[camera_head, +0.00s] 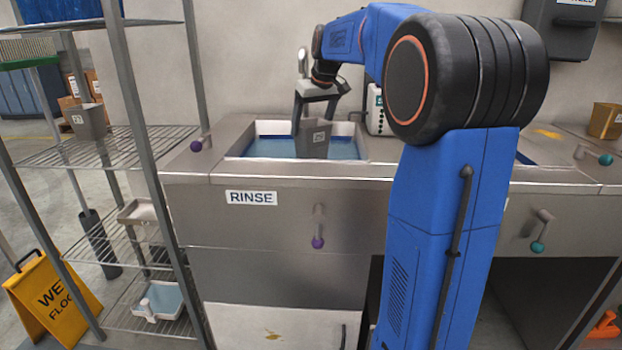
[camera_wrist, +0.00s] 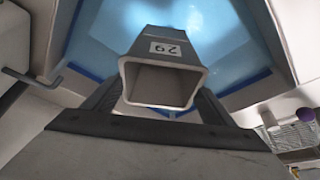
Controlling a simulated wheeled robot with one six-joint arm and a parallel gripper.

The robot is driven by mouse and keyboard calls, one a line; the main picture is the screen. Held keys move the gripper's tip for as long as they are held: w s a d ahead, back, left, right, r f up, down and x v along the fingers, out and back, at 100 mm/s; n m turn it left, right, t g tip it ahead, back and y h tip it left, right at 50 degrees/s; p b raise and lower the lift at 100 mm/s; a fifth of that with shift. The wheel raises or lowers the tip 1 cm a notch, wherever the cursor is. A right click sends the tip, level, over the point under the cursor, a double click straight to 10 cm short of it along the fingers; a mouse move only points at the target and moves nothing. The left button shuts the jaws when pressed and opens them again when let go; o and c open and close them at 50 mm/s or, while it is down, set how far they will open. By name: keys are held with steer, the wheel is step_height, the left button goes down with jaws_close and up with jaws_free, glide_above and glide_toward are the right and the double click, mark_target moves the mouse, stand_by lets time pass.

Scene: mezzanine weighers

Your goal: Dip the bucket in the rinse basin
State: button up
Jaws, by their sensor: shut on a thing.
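The rinse basin (camera_head: 262,147) is a steel sink with blue water, behind a front panel with a RINSE label (camera_head: 251,198). My gripper (camera_head: 312,118) is over the basin, pointing down, shut on a small grey bucket (camera_head: 314,142). The bucket is upright with a white number label. Its lower part is at or near the water; I cannot tell whether it touches. In the wrist view the bucket (camera_wrist: 163,82) shows its open, empty-looking mouth between the gripper fingers (camera_wrist: 160,112), with the blue water (camera_wrist: 215,30) beyond it.
A wire shelf rack (camera_head: 110,148) stands at left with another grey bucket (camera_head: 88,122) on it. A yellow wet-floor sign (camera_head: 50,298) stands on the floor. A tan bucket (camera_head: 604,120) sits at far right.

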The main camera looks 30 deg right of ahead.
step_height(320, 180, up, 10)
steer(key=shift+r, duration=0.15)
stand_by(1.1)
